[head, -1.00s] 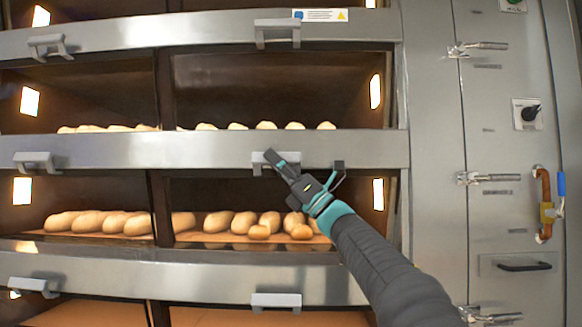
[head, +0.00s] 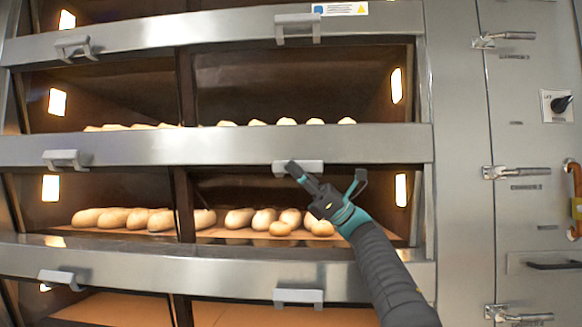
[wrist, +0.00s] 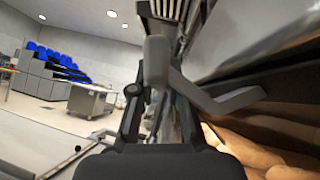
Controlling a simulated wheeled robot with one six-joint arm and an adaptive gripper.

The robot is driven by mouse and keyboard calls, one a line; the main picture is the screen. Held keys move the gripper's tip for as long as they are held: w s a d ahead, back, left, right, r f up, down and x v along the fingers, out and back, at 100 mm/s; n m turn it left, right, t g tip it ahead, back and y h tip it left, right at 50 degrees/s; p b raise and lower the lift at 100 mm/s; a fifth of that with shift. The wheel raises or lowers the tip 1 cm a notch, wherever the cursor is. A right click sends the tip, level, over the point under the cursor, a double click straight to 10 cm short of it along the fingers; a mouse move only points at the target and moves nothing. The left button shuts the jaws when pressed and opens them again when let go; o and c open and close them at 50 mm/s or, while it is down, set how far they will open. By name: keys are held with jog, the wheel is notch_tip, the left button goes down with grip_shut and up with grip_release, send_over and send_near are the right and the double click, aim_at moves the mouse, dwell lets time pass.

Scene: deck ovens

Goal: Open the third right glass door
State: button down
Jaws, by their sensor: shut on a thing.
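The glass doors form a right column on the oven front, with grey handles on steel bars. My gripper (head: 296,172) is at the right handle of the middle bar (head: 311,167) in the head view. My gripper hides part of the handle.
Other right handles sit above (head: 298,28) and below (head: 298,297). Left handles (head: 67,159) line the left column. A steel side panel with latches (head: 515,172) stands at the right. The wrist view shows open floor and a distant steel table (wrist: 92,102).

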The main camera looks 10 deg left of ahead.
dwell(0.3)
jog(key=c, duration=1.4)
grip_release()
